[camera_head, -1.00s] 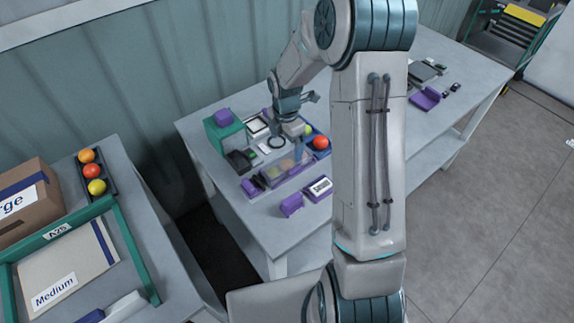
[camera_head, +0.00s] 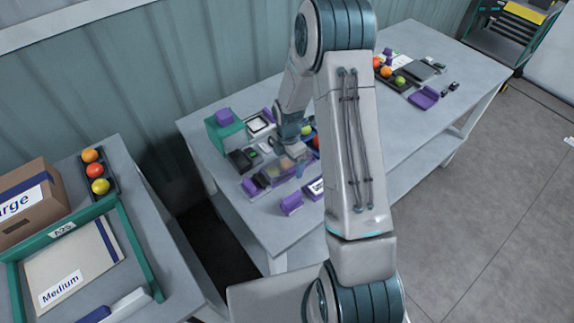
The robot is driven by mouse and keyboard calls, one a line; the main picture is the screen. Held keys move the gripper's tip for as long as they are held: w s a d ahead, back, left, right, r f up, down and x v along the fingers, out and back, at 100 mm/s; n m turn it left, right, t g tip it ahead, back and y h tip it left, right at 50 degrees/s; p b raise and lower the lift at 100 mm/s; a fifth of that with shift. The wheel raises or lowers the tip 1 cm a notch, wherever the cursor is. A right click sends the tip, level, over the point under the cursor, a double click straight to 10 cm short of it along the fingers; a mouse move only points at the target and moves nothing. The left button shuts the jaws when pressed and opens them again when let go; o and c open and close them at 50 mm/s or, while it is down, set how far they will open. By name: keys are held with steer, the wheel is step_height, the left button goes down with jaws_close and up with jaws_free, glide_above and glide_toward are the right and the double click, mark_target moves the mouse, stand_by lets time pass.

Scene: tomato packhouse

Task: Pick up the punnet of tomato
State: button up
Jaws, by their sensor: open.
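The punnet of tomato (camera_head: 273,174) looks like a small clear box with reddish and greenish contents. It is on the grey table, left of my arm, among purple holders. My gripper (camera_head: 298,158) is low over the right end of the punnet, pointing down, with its jaws open. The fingers are small and partly blurred against the clear box, so I cannot tell whether they touch it or stand around it. My arm hides the table just right of the punnet.
A green box with a purple top (camera_head: 225,130) and a dark device (camera_head: 241,159) stand close by on the left. A purple holder (camera_head: 291,204) is in front. A tray of colored tomatoes (camera_head: 389,75) sits farther right. The table's front left corner is clear.

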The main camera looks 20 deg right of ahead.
steer(key=c, duration=1)
steer(key=shift+r, duration=0.1)
steer(key=shift+c, duration=0.2)
